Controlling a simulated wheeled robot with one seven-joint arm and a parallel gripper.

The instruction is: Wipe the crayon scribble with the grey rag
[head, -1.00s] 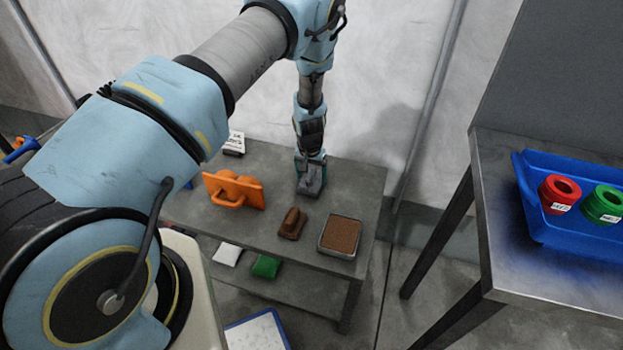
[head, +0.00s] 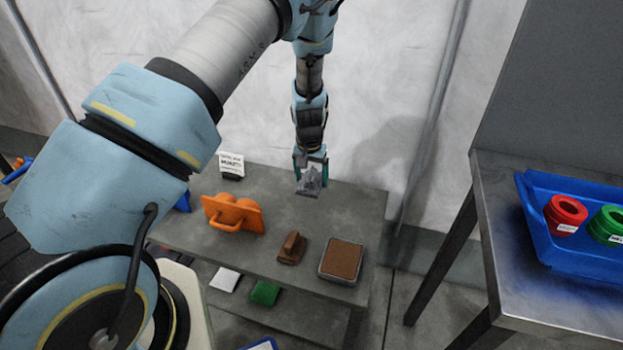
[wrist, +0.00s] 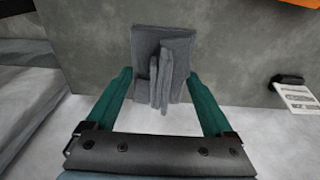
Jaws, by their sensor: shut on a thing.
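My gripper (head: 311,168) is shut on the grey rag (head: 309,185), which hangs bunched and folded below the fingertips in the head view. The rag appears to be held above the back of the grey table (head: 350,205). In the wrist view the rag (wrist: 178,48) sits between the two teal fingers of my gripper (wrist: 162,85), with grey tabletop beyond it. No crayon scribble can be made out in either view.
An orange handled block (head: 245,212), a brown block with a grip (head: 291,248) and a brown-filled tray (head: 322,262) stand on the table. White (head: 225,280) and green cloths (head: 265,293) lie on the lower shelf. A blue tray (head: 570,262) with red and green rings is right.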

